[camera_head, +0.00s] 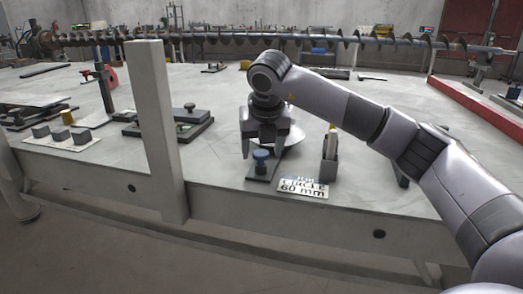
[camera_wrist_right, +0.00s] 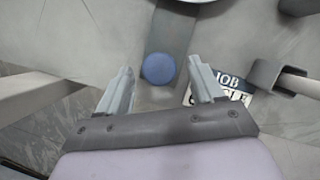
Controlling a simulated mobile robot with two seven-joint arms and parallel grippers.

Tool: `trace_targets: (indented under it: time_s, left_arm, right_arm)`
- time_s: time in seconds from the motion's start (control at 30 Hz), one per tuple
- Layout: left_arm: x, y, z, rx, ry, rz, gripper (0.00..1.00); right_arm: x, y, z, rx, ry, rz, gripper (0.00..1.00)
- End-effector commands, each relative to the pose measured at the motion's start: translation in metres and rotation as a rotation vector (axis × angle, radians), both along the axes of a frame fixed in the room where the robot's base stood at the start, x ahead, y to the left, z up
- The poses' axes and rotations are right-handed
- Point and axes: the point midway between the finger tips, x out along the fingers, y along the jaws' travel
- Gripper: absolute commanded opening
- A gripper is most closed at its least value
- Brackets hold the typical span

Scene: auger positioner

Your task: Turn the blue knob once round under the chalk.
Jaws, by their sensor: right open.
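The blue knob (camera_head: 261,158) stands on a dark base plate (camera_head: 262,173) near the table's front edge. In the right wrist view the knob (camera_wrist_right: 158,68) shows as a round blue top, between and just beyond the fingertips. My right gripper (camera_head: 262,150) is above the knob, pointing down, with its fingers open and nothing held. It also shows open in the right wrist view (camera_wrist_right: 163,75). A pale disc (camera_head: 291,136) lies partly hidden behind the gripper. I cannot make out the chalk clearly. My left gripper is not in view.
A sign reading "JOB CIRCLE 60 mm" (camera_head: 303,187) and a dark holder (camera_head: 329,160) stand right of the knob. A pale upright post (camera_head: 157,130) rises at the table's front, left of the gripper. A long auger (camera_head: 300,38) spans the back.

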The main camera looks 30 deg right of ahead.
Motion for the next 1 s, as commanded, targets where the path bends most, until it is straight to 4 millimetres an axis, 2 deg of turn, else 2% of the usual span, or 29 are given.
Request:
trace_targets:
  time_s: [0.3, 0.47, 0.5, 0.77, 1.0]
  left_arm:
    - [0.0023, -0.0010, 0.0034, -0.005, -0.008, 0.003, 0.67]
    - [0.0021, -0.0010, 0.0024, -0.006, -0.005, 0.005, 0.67]
    - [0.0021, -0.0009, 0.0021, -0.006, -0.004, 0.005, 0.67]
    - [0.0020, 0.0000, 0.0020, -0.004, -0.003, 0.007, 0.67]
    - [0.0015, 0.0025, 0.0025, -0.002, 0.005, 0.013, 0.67]
  right_arm:
    - [0.0015, -0.0001, -0.0036, 0.000, 0.000, 0.001, 0.67]
    - [0.0014, 0.0000, -0.0036, 0.000, 0.000, 0.001, 0.15]
    - [0.0014, 0.0000, -0.0036, 0.000, 0.000, 0.001, 0.11]
    - [0.0013, -0.0005, -0.0031, 0.002, -0.001, 0.019, 0.11]
    - [0.0009, -0.0018, -0.0027, 0.002, 0.000, 0.125, 0.11]
